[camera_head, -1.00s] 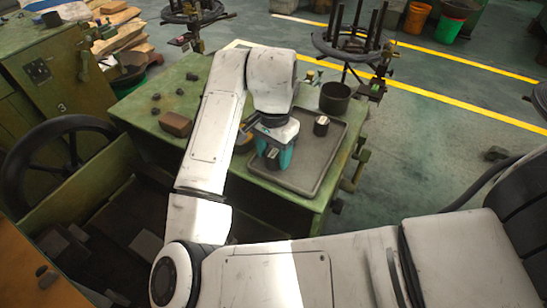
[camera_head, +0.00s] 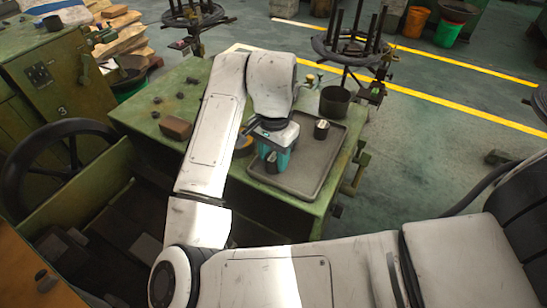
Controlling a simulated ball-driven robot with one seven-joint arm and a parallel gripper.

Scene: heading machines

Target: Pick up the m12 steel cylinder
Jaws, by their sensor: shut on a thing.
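My gripper (camera_head: 276,161) points down over the left part of the grey tray (camera_head: 318,176). Its teal fingers are shut on a small dark steel cylinder (camera_head: 272,166), which shows at their lower front. The fingers hide part of this cylinder, and I cannot tell whether it touches the tray or is clear of it. A second short steel cylinder (camera_head: 321,130), with a bright top, stands upright on the tray to the right of my gripper. No size marking is readable on either one.
The tray lies on a green machine top (camera_head: 190,98). A dark round pot (camera_head: 334,101) stands at the tray's far edge. A brown block (camera_head: 176,128) and several small dark pieces lie to the left. The tray's near right part is clear.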

